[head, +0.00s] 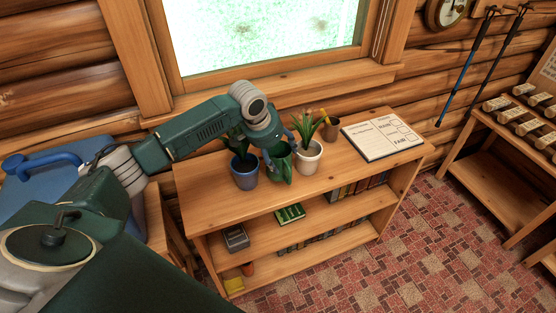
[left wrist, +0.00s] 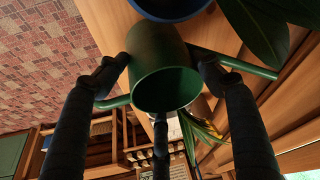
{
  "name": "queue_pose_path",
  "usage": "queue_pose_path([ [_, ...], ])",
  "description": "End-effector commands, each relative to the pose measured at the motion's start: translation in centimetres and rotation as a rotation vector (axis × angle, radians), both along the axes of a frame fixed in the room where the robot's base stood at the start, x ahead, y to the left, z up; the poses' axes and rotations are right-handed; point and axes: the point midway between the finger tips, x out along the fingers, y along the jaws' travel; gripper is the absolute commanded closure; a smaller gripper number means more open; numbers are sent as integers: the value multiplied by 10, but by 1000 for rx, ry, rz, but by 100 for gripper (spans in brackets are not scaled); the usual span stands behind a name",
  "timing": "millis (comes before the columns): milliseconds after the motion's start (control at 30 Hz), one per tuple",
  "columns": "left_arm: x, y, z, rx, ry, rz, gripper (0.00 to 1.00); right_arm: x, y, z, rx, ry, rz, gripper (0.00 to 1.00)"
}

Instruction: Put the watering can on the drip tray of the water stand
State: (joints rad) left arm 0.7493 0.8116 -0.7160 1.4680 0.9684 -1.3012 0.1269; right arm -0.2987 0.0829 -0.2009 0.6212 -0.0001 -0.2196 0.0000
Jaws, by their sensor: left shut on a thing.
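The green watering can (head: 281,166) is at the shelf top, between the blue plant pot and the white plant pot. My left gripper (head: 270,146) reaches it from above and is shut on it. In the left wrist view the can (left wrist: 162,68) sits between the dark fingers, its round body toward the camera and a thin green tube sticking out to each side. I cannot tell if its base touches the shelf. The drip tray is not clearly seen. My right gripper is not in view.
Close beside the can stand the blue pot (head: 244,176) and the white pot (head: 309,158).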

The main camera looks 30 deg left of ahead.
Motion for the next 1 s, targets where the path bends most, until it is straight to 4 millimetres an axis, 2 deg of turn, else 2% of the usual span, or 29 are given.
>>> queue_pose_path([
  [100,-1,-1,-19,-1,4,0,66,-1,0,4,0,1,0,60],
  [200,-1,0,-30,0,3,1,66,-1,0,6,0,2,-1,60],
  [600,0,0,-36,0,1,0,66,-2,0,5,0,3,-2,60],
  [633,-1,0,-36,1,2,0,30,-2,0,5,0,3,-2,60],
  [700,-1,0,-36,1,2,0,16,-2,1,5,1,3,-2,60],
  [1000,-1,0,-35,1,2,0,15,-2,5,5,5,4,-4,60],
])
